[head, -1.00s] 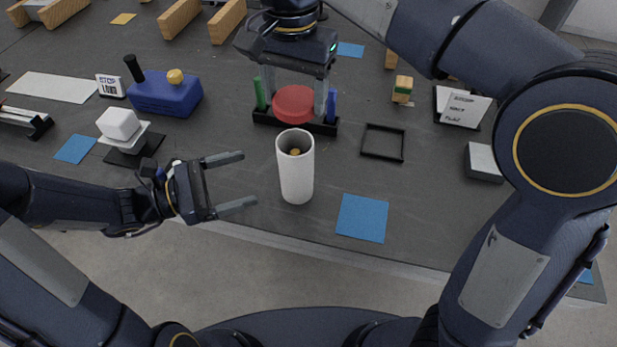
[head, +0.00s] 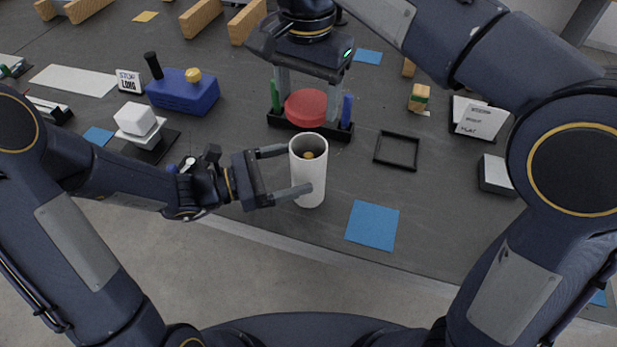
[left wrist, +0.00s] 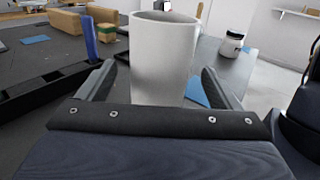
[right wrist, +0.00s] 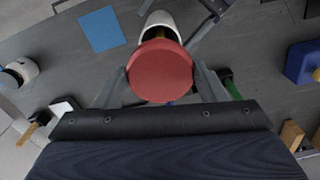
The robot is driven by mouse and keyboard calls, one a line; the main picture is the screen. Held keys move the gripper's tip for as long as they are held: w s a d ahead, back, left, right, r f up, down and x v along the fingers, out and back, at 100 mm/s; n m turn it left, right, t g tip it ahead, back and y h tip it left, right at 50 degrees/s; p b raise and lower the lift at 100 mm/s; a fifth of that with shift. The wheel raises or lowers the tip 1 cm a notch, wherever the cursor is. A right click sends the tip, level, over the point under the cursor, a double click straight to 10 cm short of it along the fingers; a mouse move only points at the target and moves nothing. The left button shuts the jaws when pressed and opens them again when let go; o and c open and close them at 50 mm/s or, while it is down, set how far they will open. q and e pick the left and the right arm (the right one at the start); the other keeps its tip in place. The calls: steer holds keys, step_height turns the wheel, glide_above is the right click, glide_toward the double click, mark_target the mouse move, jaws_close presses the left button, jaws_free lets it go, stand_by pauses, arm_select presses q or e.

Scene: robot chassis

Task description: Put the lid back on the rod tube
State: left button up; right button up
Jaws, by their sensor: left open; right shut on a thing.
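The rod tube (head: 309,180) is a white open cylinder standing upright on the dark table, with something yellowish visible inside its mouth. It also fills the middle of the left wrist view (left wrist: 163,60). My left gripper (head: 299,170) is open, its fingers on either side of the tube; I cannot tell whether they touch it. The lid (head: 306,106) is a round red disc, held between the fingers of my right gripper (head: 308,100), behind the tube in the head view. In the right wrist view the lid (right wrist: 160,72) overlaps the tube's near part.
A black rack (head: 338,134) with a green and a blue rod stands behind the tube. A black square frame (head: 397,150) and a blue mat (head: 372,225) lie to the right. A blue block (head: 184,95) and a white cube (head: 135,119) are at left.

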mark_target(309, 164)
arm_select(q)
steer(key=shift+x, duration=2)
steer(key=c, duration=1.4)
steer(key=shift+c, duration=0.4)
arm_select(e)
steer(key=shift+f, duration=2.45)
